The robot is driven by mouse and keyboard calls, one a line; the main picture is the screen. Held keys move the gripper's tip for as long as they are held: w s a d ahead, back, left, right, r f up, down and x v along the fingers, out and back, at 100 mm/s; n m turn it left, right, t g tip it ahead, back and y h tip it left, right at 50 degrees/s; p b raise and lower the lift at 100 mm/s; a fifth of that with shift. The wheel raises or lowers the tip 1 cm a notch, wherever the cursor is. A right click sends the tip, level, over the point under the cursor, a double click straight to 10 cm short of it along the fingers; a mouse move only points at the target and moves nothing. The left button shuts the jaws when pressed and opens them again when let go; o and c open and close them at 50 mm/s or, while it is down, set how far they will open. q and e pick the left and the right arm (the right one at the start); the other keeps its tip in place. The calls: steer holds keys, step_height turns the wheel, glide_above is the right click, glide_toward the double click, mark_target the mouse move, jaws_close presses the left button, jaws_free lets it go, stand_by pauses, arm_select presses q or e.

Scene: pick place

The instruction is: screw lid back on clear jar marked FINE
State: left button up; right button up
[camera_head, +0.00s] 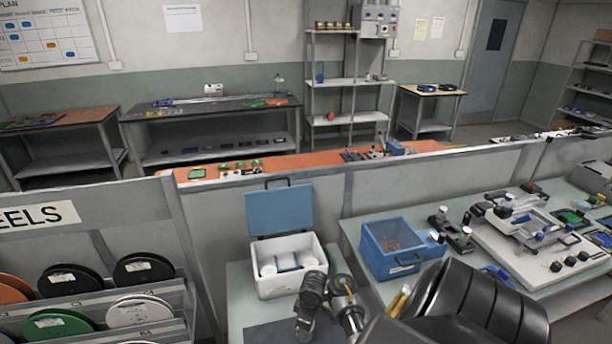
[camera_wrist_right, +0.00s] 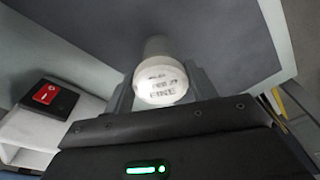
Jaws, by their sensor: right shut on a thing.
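A pale, whitish round container with printed text that seems to read FINE (camera_wrist_right: 160,84) is between the fingers of my right gripper (camera_wrist_right: 161,76) in the right wrist view. The gripper is shut on it. The printed face points toward the wrist camera, with a pale rounded part beyond it. I cannot tell a separate lid from the jar body. In the head view my right arm comes in from the lower right, over the near bench; the held container cannot be made out there. My left gripper is not in view.
A white box (camera_head: 282,282) with an open blue lid (camera_head: 279,211) holds several white round items. A blue bin (camera_head: 392,262) stands to its right. A dark grey mat (camera_head: 272,331) covers the bench front. A red switch (camera_wrist_right: 46,93) shows left in the wrist view.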

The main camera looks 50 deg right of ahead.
steer(key=shift+m, duration=0.8)
steer(key=shift+m, duration=0.4)
steer(key=shift+a+m+h+p, duration=0.1)
steer(key=shift+m+h+p, duration=0.3)
steer(key=shift+m, duration=1.2)
